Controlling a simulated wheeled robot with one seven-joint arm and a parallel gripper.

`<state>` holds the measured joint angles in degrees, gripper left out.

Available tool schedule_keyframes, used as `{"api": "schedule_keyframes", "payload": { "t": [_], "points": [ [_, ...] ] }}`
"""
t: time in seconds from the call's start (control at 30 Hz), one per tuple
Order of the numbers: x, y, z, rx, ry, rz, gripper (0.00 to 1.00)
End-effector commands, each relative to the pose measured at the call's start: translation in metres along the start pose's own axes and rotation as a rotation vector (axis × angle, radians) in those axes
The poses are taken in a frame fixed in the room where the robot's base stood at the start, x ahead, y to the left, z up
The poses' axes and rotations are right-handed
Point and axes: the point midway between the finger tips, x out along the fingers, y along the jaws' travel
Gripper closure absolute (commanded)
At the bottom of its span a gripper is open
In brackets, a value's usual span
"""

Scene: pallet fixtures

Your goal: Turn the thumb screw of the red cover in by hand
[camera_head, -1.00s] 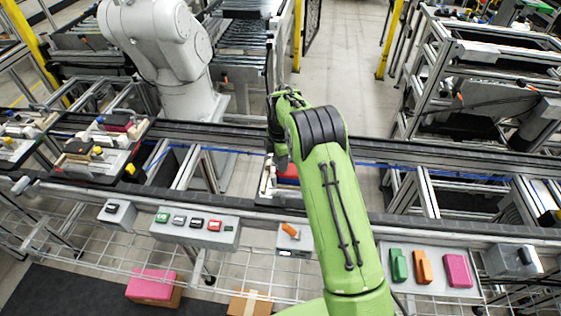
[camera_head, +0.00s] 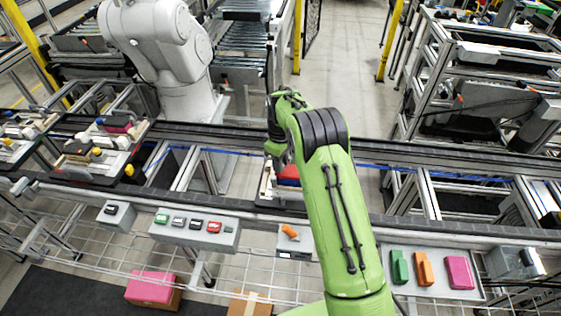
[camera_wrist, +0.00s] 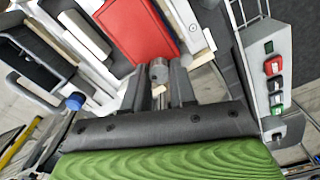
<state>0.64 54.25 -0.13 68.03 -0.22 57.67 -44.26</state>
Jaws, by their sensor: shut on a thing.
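The red cover (camera_wrist: 138,30) lies flat on a light pallet fixture (camera_wrist: 192,30) in the wrist view. It also shows in the head view (camera_head: 289,173), partly hidden behind my arm. A grey knurled thumb screw (camera_wrist: 158,70) stands by the red cover's near edge. My gripper (camera_wrist: 159,82) has its two dark fingers on either side of this screw and is shut on it. The screw's lower end and thread are hidden. In the head view my arm hides the fingertips and the screw.
A blue knob (camera_wrist: 75,101) and a black handle (camera_wrist: 35,75) stand left of my gripper in the wrist view. A grey button box (camera_wrist: 272,75) is at the right. Other loaded pallets (camera_head: 105,140) stand on the conveyor's left. A parts tray (camera_head: 432,272) is at the front right.

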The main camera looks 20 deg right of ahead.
Motion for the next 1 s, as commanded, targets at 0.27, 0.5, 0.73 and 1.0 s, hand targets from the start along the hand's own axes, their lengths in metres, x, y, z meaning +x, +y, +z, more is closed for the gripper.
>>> {"api": "schedule_keyframes", "payload": {
  "t": [0.27,0.5,0.73,1.0],
  "points": [
    [0.0002,-0.0002,0.0,0.26,0.0,-0.001,1.0],
    [0.0004,0.0001,0.0004,0.489,-0.001,-0.001,1.0],
    [0.0005,0.0001,0.0003,0.707,-0.001,-0.001,1.0],
    [0.0005,-0.0001,0.0001,0.962,0.0,-0.001,1.0]
  ]
}}
